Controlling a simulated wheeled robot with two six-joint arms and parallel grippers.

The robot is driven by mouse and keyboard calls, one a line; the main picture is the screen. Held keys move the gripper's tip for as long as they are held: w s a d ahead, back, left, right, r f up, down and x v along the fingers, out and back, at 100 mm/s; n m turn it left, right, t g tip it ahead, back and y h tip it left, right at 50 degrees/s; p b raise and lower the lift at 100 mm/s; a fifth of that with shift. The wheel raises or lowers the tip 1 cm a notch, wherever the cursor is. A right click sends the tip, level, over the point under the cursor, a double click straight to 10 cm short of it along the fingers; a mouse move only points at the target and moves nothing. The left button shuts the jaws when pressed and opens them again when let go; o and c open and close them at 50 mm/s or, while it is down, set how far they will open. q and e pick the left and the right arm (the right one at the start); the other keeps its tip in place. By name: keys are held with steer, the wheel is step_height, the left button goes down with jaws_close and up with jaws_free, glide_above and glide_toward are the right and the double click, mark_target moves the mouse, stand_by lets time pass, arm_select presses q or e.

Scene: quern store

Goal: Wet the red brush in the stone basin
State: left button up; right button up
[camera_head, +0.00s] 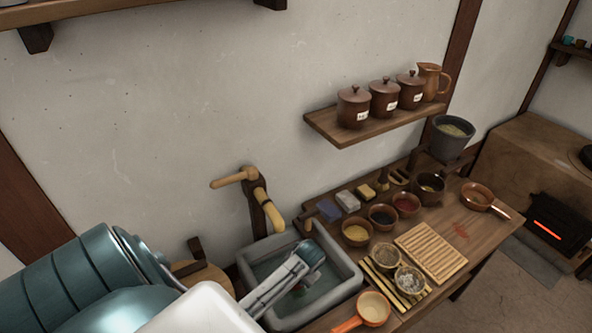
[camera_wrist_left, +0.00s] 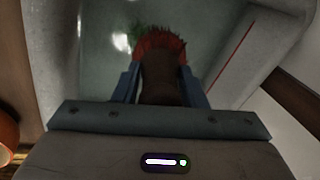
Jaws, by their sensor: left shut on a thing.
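The stone basin (camera_head: 345,266) is grey and holds greenish water, below a wooden spout on the wall side. My left arm reaches over its rim from the left, with the left gripper (camera_head: 305,265) inside the basin's outline. In the left wrist view the left gripper (camera_wrist_left: 162,82) is shut on the red brush (camera_wrist_left: 160,42), gripping its dark handle between blue fingers. The red bristles point away from the gripper, over the water. I cannot tell whether they touch it. The arm hides part of the basin. My right gripper is not in view.
The wooden bench (camera_head: 490,230) right of the basin holds several small bowls, a slatted board (camera_head: 432,252) and an orange-handled pan (camera_head: 373,308) close to the basin. A wooden spout (camera_head: 268,208) stands behind the basin. A shelf (camera_head: 375,127) with lidded jars hangs above.

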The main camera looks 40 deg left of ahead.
arm_select(q)
steer(key=shift+r, duration=5.1)
step_height(320, 180, up, 4)
steer(key=shift+f, duration=0.1)
